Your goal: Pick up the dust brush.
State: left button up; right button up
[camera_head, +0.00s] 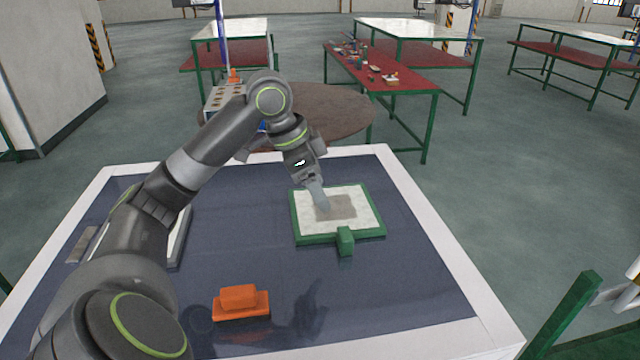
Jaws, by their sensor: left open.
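An orange block-shaped thing (241,303), which looks like the dust brush, lies on the dark blue tabletop near the front middle. It has a flat base with a raised block on top. My left gripper (321,208) is farther back and to the right of it, pointing down over a green-framed white panel (366,204) with a grey-brown patch. My left gripper is open and apart from the orange thing. Whether its tips touch the panel I cannot tell. My right gripper is out of view.
The table has a white rim (440,233). A grey-edged panel (182,236) is partly hidden behind my left arm, with a grey strip (82,245) beside it. The tabletop right of the orange thing is clear. A round brown table (335,108) stands behind.

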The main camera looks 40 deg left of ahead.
aim_at(239, 305)
jog(key=k+l, duration=1.6)
jog(key=l, duration=0.25)
